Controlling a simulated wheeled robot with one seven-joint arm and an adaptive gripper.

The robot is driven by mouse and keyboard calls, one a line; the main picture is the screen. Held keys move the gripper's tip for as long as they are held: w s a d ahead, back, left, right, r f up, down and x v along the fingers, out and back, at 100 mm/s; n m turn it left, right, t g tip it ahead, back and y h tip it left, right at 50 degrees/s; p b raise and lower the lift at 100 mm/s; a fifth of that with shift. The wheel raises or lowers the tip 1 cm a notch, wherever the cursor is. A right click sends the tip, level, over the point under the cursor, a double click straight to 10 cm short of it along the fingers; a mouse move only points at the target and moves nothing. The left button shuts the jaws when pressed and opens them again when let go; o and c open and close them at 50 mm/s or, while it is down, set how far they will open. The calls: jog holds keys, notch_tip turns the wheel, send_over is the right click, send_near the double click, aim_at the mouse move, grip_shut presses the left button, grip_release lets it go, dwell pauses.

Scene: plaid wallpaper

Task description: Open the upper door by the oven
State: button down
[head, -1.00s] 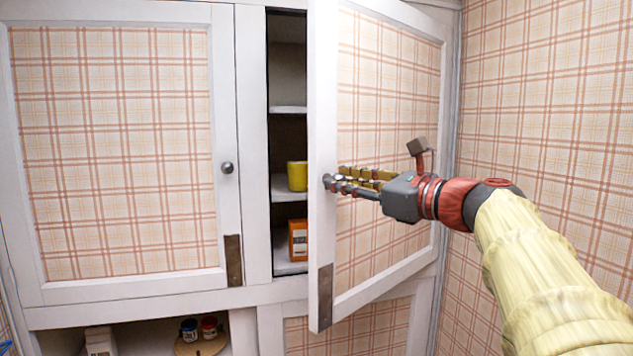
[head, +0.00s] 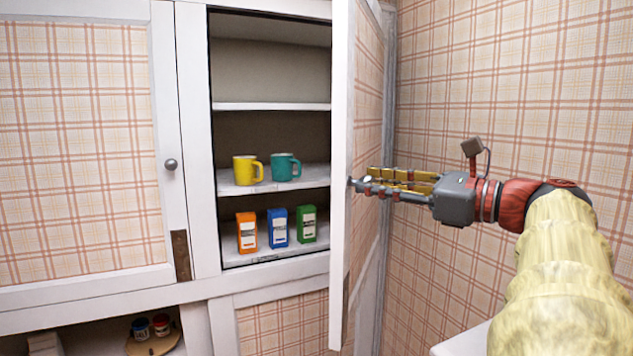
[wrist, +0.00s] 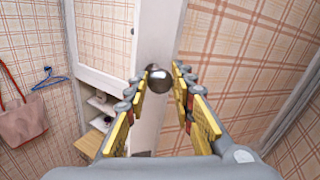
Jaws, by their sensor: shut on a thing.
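The upper right door (head: 343,120), white-framed with a plaid panel, stands wide open and is seen nearly edge-on in the head view. Its white frame also shows in the wrist view (wrist: 160,35). My gripper (head: 362,186) is shut on the door's round metal knob (wrist: 158,80), which sits between the fingertips in the wrist view. The open cupboard (head: 270,106) shows shelves holding a yellow mug (head: 245,171), a teal mug (head: 284,168), and orange (head: 247,233), blue (head: 278,227) and green (head: 307,224) boxes. The oven is not in view.
A closed plaid door with a knob (head: 170,164) is on the left. A plaid wall (head: 510,90) stands close on the right, behind my arm. Small jars (head: 161,325) sit in an open space below. A pink bag (wrist: 22,122) hangs at left in the wrist view.

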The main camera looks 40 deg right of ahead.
jog(key=shift+s+d+r, duration=0.15)
jog(key=shift+d+r, duration=0.1)
jog(key=shift+d, duration=0.05)
jog(key=c, duration=1.9)
grip_release()
jog(key=shift+o, duration=1.1)
jog(key=shift+w+d+f, duration=0.2)
jog(key=shift+d, duration=0.15)
jog(key=shift+o, duration=0.9)
jog(key=shift+f, duration=0.1)
jog(key=s+d, duration=0.2)
jog(key=s, duration=0.9)
jog(key=shift+s, duration=0.4)
